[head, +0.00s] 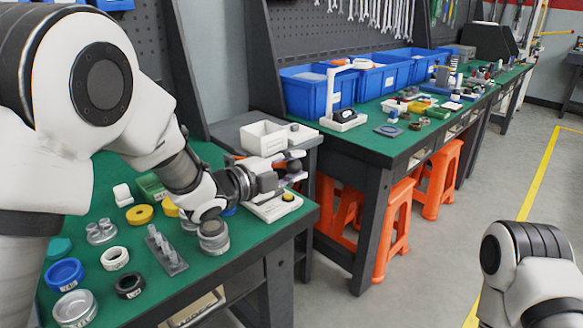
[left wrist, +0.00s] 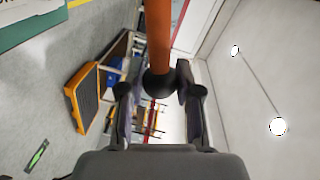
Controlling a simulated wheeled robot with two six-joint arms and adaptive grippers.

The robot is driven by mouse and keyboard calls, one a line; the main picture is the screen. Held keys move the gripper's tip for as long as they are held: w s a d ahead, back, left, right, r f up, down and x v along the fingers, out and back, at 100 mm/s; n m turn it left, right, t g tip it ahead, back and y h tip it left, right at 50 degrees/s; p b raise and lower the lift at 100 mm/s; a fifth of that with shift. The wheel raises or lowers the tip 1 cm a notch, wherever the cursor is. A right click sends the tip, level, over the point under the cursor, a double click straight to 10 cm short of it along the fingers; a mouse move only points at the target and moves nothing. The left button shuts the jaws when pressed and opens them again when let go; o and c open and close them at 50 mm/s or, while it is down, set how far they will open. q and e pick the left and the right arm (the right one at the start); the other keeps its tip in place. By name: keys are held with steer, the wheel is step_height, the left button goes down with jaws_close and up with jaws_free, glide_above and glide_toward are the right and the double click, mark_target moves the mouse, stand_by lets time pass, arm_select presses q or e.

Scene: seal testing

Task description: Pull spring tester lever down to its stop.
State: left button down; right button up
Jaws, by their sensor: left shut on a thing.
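The spring tester (head: 272,208) has a white base with a yellow round part and stands at the right end of the near green bench. My left gripper (head: 297,166) is above this base, and its arm hides much of the tester. In the left wrist view the lever (left wrist: 158,40) is an orange bar ending in a black ball knob (left wrist: 159,84). The fingers of my left gripper (left wrist: 159,92) are on either side of the knob, shut on it. My right gripper is out of view; only part of my right arm shows at the lower right.
Metal weights, rings and a grey pegged plate (head: 166,252) lie on the near bench. A small grey stand with a white bin (head: 262,138) is just behind the gripper. A second bench with blue bins (head: 305,95) and orange stools (head: 395,225) stand right. The floor at right is open.

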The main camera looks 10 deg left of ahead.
arm_select(q)
steer(key=shift+f, duration=0.3)
steer(key=c, duration=0.8)
jaws_free()
steer(key=shift+o, duration=0.2)
steer(key=v, duration=1.2)
steer(key=shift+f, duration=0.1)
